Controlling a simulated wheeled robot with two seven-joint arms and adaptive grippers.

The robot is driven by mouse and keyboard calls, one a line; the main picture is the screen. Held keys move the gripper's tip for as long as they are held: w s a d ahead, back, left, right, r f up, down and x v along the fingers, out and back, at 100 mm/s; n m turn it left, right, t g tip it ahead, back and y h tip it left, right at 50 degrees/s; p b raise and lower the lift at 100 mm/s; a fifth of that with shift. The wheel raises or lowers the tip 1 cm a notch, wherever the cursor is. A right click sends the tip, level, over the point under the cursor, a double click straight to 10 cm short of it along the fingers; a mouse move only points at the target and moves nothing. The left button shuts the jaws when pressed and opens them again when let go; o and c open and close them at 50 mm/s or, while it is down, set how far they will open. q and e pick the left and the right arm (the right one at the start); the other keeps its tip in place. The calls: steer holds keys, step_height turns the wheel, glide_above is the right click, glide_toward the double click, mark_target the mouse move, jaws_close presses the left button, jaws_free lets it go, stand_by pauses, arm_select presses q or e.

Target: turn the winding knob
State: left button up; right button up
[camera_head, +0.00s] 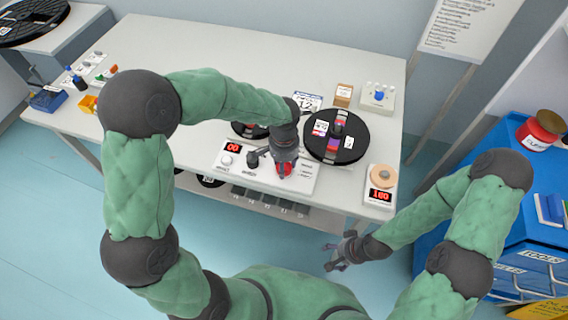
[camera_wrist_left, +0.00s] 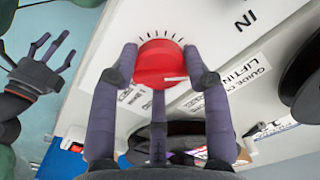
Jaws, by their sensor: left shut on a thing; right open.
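The red winding knob (camera_wrist_left: 160,63) sits on the white rewind panel, with tick marks printed around it. In the head view the knob (camera_head: 284,169) shows only partly under my left gripper (camera_head: 272,165). In the left wrist view my left gripper (camera_wrist_left: 160,70) has its fingers on either side of the knob, shut on it. The white rewind station (camera_head: 252,178) carries a red display (camera_head: 233,147) reading 00. My right gripper (camera_head: 340,257) is open and empty, below the table's front edge; it also shows in the left wrist view (camera_wrist_left: 38,58).
A large black reel (camera_head: 353,152) stands right of the station, and another reel (camera_head: 240,131) is partly hidden behind my left arm. A counter box (camera_head: 380,195) reads a red number at the table's right edge. A blue tool cabinet (camera_head: 515,245) stands at right. The table's left-middle is clear.

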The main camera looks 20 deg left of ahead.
arm_select(q)
steer(key=o, duration=1.2)
steer(key=shift+c, duration=0.2)
step_height(320, 180, up, 12)
